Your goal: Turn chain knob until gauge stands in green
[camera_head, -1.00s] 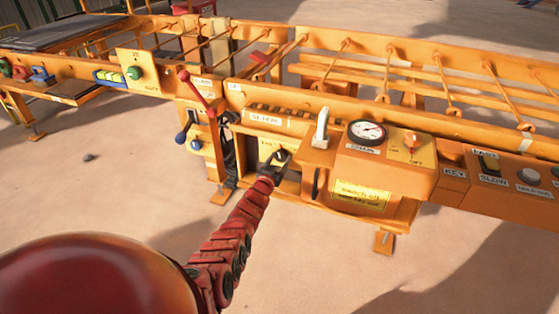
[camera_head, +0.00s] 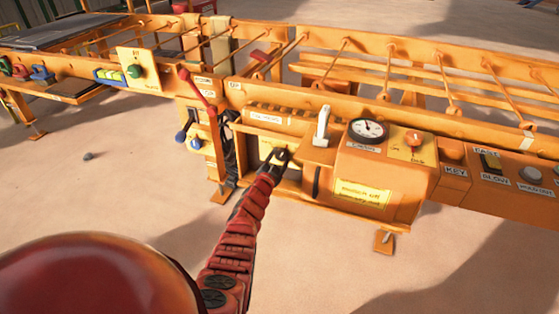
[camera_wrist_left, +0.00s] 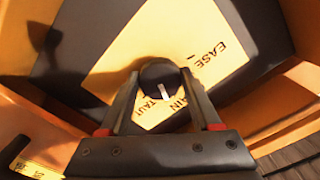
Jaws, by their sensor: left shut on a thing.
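The chain knob (camera_wrist_left: 160,78) is round and black with a white mark. It sits on a yellow plate (camera_wrist_left: 222,52) lettered "EASE" and "TAUT" in the left wrist view. My left gripper (camera_wrist_left: 158,92) is shut on it, one finger on each side. In the head view my left gripper (camera_head: 278,156) reaches into the recess below the striped edge and hides the knob. The gauge (camera_head: 368,130) has a white face and dark rim on the orange box; its needle points roughly upward. Its colour zones are too small to tell. My right gripper is out of view.
A white-handled lever (camera_head: 321,125) stands just right of the recess. A red-handled lever (camera_head: 197,90) is at its left. A yellow switch plate (camera_head: 410,146) is beside the gauge. The sandy floor (camera_head: 120,195) in front is mostly clear.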

